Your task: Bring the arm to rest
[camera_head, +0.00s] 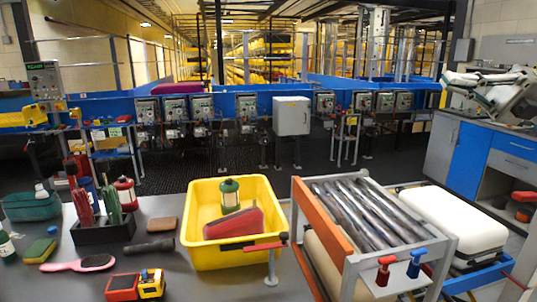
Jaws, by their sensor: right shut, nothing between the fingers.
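My left gripper and left arm are not in view.
A yellow tub (195,252) holding a red thing (233,222) and a green canister (229,194) stands on the grey table. A roller conveyor (327,217) and a white case (455,215) are to its right. A black caddy (103,232) with tools stands left.

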